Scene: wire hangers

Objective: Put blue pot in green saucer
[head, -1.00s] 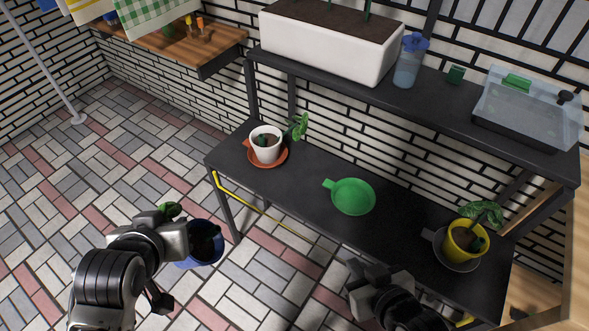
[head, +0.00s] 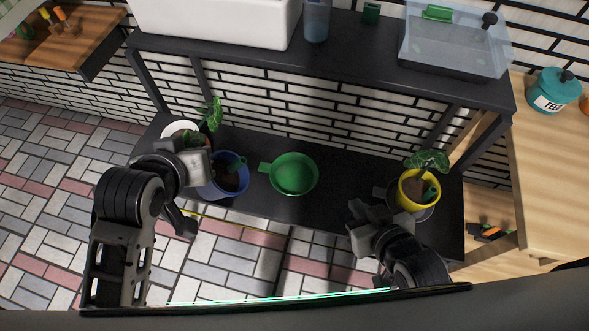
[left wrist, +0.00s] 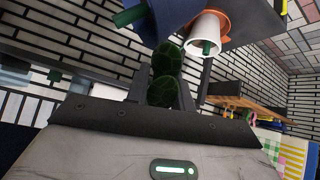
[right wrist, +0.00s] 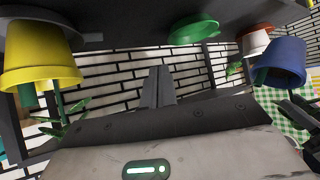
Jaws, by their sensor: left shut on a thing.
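The green saucer is empty on the lower black shelf and also shows in the right wrist view (right wrist: 194,32). My right gripper (head: 368,222) is in front of the shelf, right of the saucer; its fingers (right wrist: 158,88) are together and empty.
The yellow pot (head: 408,193) stands on a grey saucer at the shelf's right. The white pot (head: 178,129) is behind my left gripper. The upper shelf (head: 350,58) overhangs the back. Bare shelf lies between the green saucer and the yellow pot.

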